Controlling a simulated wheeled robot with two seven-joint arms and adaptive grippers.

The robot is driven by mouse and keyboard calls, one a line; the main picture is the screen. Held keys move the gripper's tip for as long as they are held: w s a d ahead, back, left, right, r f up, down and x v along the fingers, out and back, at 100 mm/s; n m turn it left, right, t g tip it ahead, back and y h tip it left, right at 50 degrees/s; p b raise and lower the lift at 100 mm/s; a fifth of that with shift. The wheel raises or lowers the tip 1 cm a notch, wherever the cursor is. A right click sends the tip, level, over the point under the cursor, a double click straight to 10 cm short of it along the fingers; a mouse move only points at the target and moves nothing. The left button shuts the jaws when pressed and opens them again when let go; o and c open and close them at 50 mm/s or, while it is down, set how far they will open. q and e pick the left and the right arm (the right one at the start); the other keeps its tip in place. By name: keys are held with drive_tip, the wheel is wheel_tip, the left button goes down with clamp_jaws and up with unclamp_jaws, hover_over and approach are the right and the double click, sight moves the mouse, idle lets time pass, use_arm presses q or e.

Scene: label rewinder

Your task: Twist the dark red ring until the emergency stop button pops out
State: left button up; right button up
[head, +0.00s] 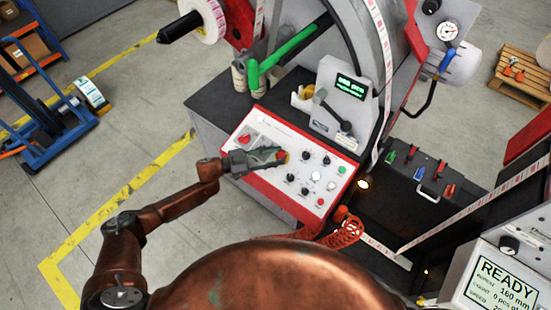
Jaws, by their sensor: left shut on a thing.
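The white control panel (327,161) with red edges lies on the machine's front, below the small green display. My left gripper (277,156) reaches over the panel from the left and is shut at the emergency stop button (284,155), at the panel's upper middle. Only a bit of red and yellow shows there at the fingertips. The fingers hide most of the button and its dark red ring, so I cannot tell whether the button is in or out. My right gripper is not in view.
Several black knobs (306,156) and a small red button (320,202) sit right of the gripper. A red part (244,139) lies left on the panel. A green-handled lever (285,52) and a grey display housing (345,92) rise behind. An orange coiled hose (343,234) hangs below right.

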use_arm(q)
drive_tip(key=shift+f+m+g, duration=0.15)
drive_tip(key=shift+m+g, duration=0.15)
drive_tip(key=o, duration=1.1)
drive_tip(key=shift+a, duration=0.1)
drive_tip(key=v, duration=1.2)
drive_tip(key=shift+w, duration=0.1)
